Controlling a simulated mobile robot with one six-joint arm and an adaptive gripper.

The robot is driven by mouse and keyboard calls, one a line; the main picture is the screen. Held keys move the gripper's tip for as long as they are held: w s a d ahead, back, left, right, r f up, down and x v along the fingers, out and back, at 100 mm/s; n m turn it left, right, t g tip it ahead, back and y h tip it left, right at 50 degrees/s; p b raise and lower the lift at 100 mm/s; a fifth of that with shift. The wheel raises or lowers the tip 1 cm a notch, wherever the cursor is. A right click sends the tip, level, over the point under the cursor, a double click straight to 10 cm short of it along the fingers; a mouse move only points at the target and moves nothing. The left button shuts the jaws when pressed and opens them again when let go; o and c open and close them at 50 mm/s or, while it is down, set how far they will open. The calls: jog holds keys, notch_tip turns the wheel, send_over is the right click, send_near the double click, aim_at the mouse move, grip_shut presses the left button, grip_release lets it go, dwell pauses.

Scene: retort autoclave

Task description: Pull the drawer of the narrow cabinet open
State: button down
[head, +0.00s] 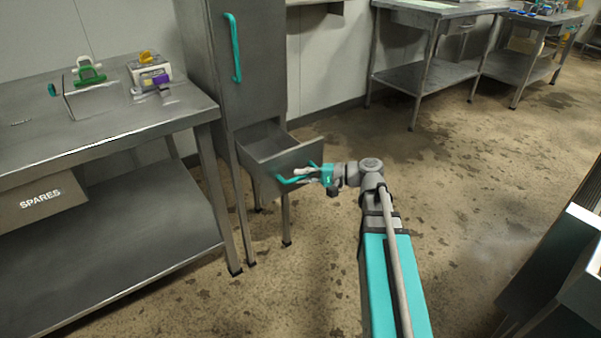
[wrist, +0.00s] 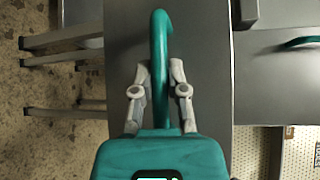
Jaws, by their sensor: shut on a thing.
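The narrow grey cabinet (head: 247,75) stands right of the steel table in the head view, with a teal upright handle (head: 235,48) on its door. Below the door its drawer (head: 268,147) is pulled out, and its hollow inside shows from above. The drawer front has a teal bar handle (head: 290,180), which also shows in the wrist view (wrist: 159,50). My gripper (head: 305,174) is at the drawer front with its fingers shut on this handle. In the wrist view my gripper (wrist: 160,85) has one finger on each side of the handle.
A steel table (head: 150,125) with several small items stands at left, with a box marked SPARES (head: 42,205) beneath. More steel tables (head: 425,75) stand along the back wall. The floor (head: 470,190) right of the cabinet is open. A dark metal unit (head: 560,260) is at lower right.

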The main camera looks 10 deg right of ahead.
jog(key=c, duration=0.6)
grip_release()
jog(key=shift+w, duration=0.1)
jog(key=shift+c, duration=0.2)
